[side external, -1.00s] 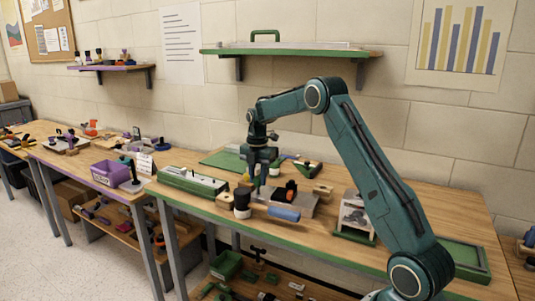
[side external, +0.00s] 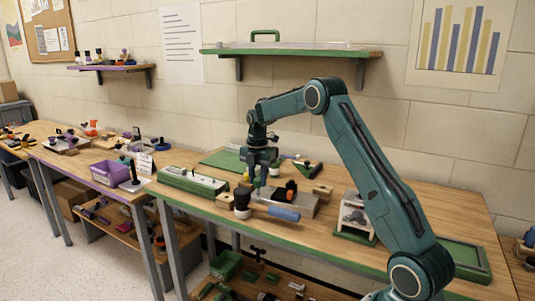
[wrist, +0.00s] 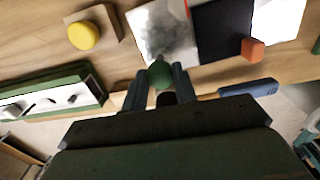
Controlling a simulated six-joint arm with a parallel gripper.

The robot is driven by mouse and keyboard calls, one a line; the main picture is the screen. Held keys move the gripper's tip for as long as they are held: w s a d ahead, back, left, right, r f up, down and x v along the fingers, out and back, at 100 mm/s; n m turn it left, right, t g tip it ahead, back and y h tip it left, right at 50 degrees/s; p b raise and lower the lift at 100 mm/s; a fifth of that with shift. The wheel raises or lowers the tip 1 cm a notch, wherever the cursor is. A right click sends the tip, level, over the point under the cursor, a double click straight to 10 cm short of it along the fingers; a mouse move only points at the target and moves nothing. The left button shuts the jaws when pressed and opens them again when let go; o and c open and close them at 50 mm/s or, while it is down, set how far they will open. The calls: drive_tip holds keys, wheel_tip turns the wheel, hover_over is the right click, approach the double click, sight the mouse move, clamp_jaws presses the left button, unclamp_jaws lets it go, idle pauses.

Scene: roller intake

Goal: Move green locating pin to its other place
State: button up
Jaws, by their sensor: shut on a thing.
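The green locating pin (wrist: 160,75) shows its round green top between my fingers in the wrist view. My gripper (wrist: 160,88) is shut on it.
A wooden block (wrist: 107,22) with a yellow knob (wrist: 84,36) stands nearby. An orange-red peg (wrist: 252,48) stands by the dark block. A blue handle (side external: 284,213) lies in front. A green-sided box (side external: 193,181) is left.

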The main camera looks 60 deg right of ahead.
drive_tip(key=shift+f, duration=1.2)
idle(0.5)
drive_tip(key=o, duration=0.5)
drive_tip(key=shift+r, duration=0.2)
drive_tip(key=shift+r, duration=1.35)
drive_tip(key=o, duration=0.6)
drive_tip(key=shift+r, duration=0.1)
